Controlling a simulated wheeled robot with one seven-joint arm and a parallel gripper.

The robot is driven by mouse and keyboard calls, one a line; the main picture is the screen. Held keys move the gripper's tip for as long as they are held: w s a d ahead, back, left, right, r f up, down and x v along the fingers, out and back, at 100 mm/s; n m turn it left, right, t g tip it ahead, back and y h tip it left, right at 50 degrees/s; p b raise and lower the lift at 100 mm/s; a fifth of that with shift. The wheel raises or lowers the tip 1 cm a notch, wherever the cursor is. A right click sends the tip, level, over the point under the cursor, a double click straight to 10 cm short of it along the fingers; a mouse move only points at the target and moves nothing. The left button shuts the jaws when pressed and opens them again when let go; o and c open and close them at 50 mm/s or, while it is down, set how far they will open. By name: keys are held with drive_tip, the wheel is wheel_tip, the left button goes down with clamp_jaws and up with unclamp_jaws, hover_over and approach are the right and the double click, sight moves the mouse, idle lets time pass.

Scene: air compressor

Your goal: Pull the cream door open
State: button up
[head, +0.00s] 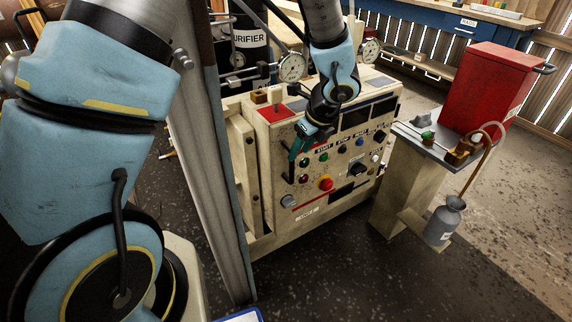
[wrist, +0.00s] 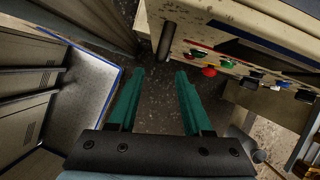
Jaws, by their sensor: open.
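The cream door (head: 318,188) is the front panel of the cream compressor cabinet, with buttons, lamps, a red knob and dark switches on it. It looks shut against the cabinet. A black bar handle (head: 290,166) stands upright near its left edge. In the wrist view the handle (wrist: 166,41) sticks out from the cream door (wrist: 200,22), beyond my fingertips. My gripper (head: 298,147) is at the upper left of the door, close to the handle. In the wrist view my gripper (wrist: 160,73) has its green fingers apart, with nothing between them.
A grey metal post (head: 212,150) stands left of the cabinet. A blue-edged panel (wrist: 85,85) is at left in the wrist view. Floor before the door is clear.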

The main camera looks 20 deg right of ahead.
sight(292, 179)
drive_tip(key=x, duration=0.8)
drive_tip(key=shift+f, duration=0.25)
drive_tip(key=shift+c, duration=0.4)
clamp_jaws()
idle(0.6)
